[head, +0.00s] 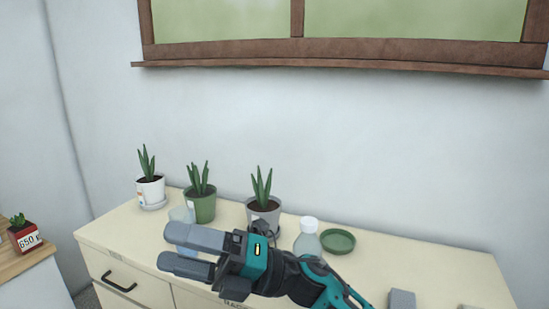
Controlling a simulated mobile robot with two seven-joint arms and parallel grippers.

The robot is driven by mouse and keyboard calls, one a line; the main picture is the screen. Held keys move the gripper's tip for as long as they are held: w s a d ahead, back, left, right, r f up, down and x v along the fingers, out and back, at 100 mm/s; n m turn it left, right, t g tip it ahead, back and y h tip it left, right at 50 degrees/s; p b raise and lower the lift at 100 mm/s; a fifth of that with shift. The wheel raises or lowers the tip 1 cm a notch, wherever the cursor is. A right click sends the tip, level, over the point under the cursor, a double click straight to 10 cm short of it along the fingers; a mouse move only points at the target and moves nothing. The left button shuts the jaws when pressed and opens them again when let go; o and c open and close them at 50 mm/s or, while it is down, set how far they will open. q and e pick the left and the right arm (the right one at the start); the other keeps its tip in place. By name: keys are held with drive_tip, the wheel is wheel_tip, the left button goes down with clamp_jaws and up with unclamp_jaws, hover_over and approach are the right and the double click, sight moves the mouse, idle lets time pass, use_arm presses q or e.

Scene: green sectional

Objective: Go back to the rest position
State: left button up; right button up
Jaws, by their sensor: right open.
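My right gripper (178,253) is in the lower middle of the head view, in front of the cream cabinet top. Its two grey fingers point left and stand apart, with nothing seen held between them. The teal and black wrist and forearm run off to the lower right. A clear object, perhaps a bottle or glass, shows partly behind the fingers, and I cannot tell whether they touch it.
On the cabinet (440,272) stand a white-potted plant (150,188), a green-potted plant (200,205), a grey-potted plant (263,212), a clear bottle with white cap (308,240) and a green saucer (338,241). A red-potted plant (26,238) sits on a wooden surface at left.

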drive_tip(key=w+d+f+m+t+h, duration=0.2)
drive_tip(key=d+f+m+t+h, duration=0.65)
drive_tip(key=m, duration=0.65)
drive_tip(key=w+d+f+m+t+h, duration=0.2)
drive_tip(key=d+f+m+t+h, duration=0.3)
drive_tip(key=d+f+m+t, duration=0.8)
use_arm(q)
drive_tip(key=s+a+f+n+g+y, duration=0.1)
drive_tip(key=s+a+f+g+y, duration=0.2)
drive_tip(key=s+a+f, duration=0.3)
wheel_tip(320, 180, down, 3)
drive_tip(key=shift+a+f+n, duration=0.2)
drive_tip(key=shift+a+n, duration=0.05)
drive_tip(key=shift+n, duration=0.05)
use_arm(e)
drive_tip(key=s+d+f+m+g+h, duration=0.3)
drive_tip(key=s+d+f+m+g, duration=0.1)
drive_tip(key=s+f, duration=0.3)
drive_tip(key=s+d+f+m+g+h, duration=0.3)
drive_tip(key=s+d+f+m+g, duration=0.1)
drive_tip(key=s+f+m, duration=0.2)
wheel_tip(320, 180, down, 2)
drive_tip(key=shift+s+d+f+m+h, duration=0.1)
drive_tip(key=shift+s+d+m+h, duration=0.2)
drive_tip(key=shift+s, duration=0.4)
use_arm(q)
drive_tip(key=shift+s, duration=0.1)
